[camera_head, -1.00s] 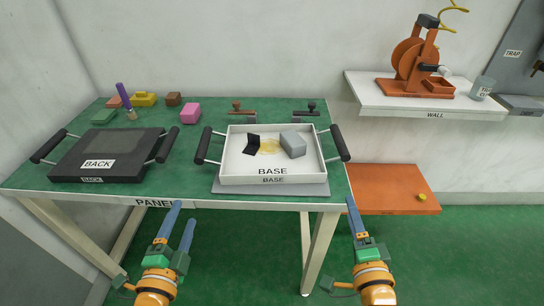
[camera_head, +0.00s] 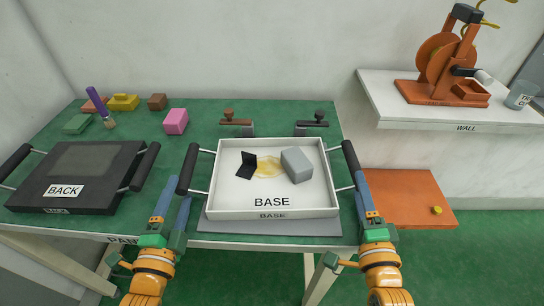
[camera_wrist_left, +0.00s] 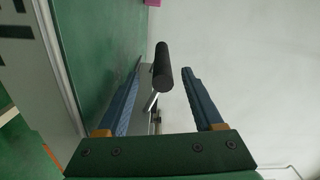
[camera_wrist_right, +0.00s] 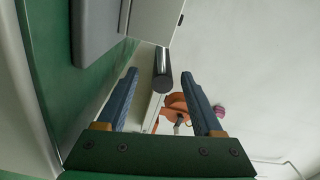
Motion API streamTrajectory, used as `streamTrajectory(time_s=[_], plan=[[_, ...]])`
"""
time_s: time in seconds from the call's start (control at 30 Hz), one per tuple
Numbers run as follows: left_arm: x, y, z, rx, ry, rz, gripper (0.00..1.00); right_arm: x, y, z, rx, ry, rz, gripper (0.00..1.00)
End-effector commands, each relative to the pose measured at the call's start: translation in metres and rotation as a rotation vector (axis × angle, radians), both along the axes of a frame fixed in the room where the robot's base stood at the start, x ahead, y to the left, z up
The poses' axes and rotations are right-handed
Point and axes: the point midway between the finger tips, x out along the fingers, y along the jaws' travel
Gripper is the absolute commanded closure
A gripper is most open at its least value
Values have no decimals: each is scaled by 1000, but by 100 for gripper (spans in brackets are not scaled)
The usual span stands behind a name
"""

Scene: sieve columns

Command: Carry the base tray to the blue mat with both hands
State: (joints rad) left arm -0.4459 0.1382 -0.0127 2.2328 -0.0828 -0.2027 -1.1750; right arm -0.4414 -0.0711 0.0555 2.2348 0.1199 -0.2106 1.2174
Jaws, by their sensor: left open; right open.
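The white base tray (camera_head: 272,212) stands level on a grey pad (camera_head: 272,228) on the green table. It has a black bar handle at each side. It holds a black angled piece (camera_head: 246,166), a grey block (camera_head: 296,165) and a yellowish patch (camera_head: 268,166). My left gripper (camera_head: 173,188) is open just in front of the left handle (camera_head: 188,168), whose bar (camera_wrist_left: 162,66) shows between the fingers. My right gripper (camera_head: 364,186) is open at the right handle (camera_head: 350,160), whose bar (camera_wrist_right: 162,70) shows between its fingers. I see no blue mat.
A black back tray (camera_head: 75,185) stands on the table to the left. Small coloured blocks, including a pink one (camera_head: 176,121), lie behind. Two clamps (camera_head: 236,120) (camera_head: 312,122) stand behind the base tray. A wall shelf (camera_head: 440,115) and an orange panel (camera_head: 410,200) are at right.

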Motion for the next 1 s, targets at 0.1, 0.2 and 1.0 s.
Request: streamTrajectory(time_s=[0.1, 0.2, 1.0], plan=[[0, 0, 0, 0, 0, 0, 32, 0, 0, 0, 0, 0, 0, 32], [0, 0, 0, 0, 0, 0, 32, 0, 0, 0, 0, 0, 0, 32], [70, -4, 0, -1, -1, 0, 32, 70, -4, 0, 0, 0, 0, 32]])
